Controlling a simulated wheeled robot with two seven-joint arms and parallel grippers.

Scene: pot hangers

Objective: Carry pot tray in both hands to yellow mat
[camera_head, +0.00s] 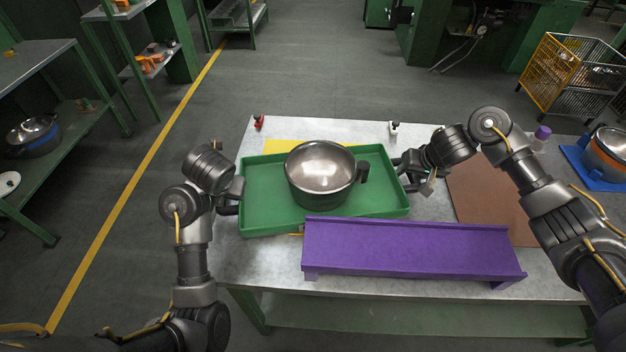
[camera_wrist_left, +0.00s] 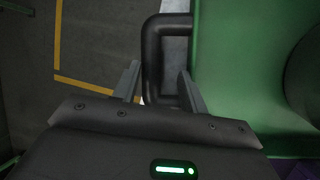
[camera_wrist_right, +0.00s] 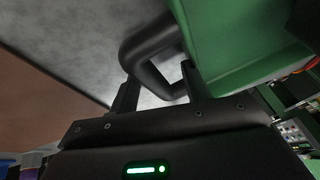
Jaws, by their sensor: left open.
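The green tray (camera_head: 268,207) lies over the yellow mat (camera_head: 283,146), which shows behind its far edge and as a sliver at its front. A steel pot (camera_head: 319,175) with a dark body and side handle stands upright in the tray. My left gripper (camera_head: 233,197) is at the tray's left handle; in the left wrist view its fingers (camera_wrist_left: 158,88) are apart on either side of the black handle (camera_wrist_left: 153,50). My right gripper (camera_head: 408,172) is at the right handle; its fingers (camera_wrist_right: 160,88) are also apart, with the handle (camera_wrist_right: 150,45) between them. Most of the mat is hidden.
A purple raised shelf (camera_head: 410,247) stands in front of the tray. A brown board (camera_head: 490,200) lies to the right. A pot (camera_head: 606,152) on a blue mat (camera_head: 590,170) is at the far right. Small red (camera_head: 259,121) and white (camera_head: 394,128) items sit near the table's far edge.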

